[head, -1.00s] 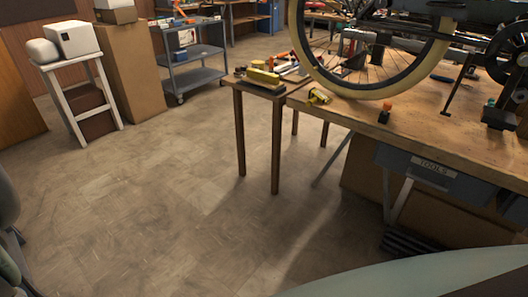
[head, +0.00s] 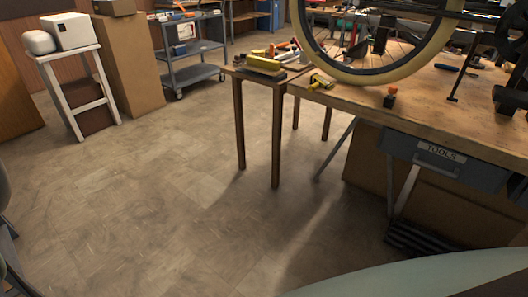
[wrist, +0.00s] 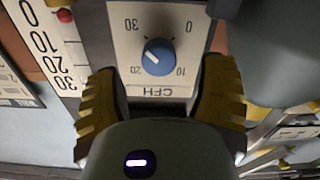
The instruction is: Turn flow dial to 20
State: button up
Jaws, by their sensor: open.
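The blue round flow dial (wrist: 158,57) sits on a pale panel (wrist: 120,45) in the wrist view. The panel appears upside down, with 30 at upper left, 0 at upper right, 10 at lower right, 20 at lower left and CFH below. A short white mark on the dial seems to point to the upper left, toward 30, but it is small. My gripper (wrist: 161,80) is open, its yellow-padded fingers on either side of the panel's near end. The dial lies between and beyond the fingertips, with no visible contact. The head view shows neither dial nor gripper.
A white scale strip (wrist: 45,45) with a red bead stands left of the dial, and a grey body (wrist: 268,50) right. In the head view, a workbench (head: 450,115) with a wheel (head: 345,74) stands right. Open floor (head: 150,190) lies at the left.

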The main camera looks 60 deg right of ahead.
jog(key=shift+w+a+b, duration=0.15)
jog(key=shift+a+b, duration=0.3)
jog(key=shift+a, duration=1.45)
jog(key=shift+o, duration=0.3)
jog(key=c, duration=1.2)
jog(key=shift+d, duration=0.1)
jog(key=shift+c, duration=0.2)
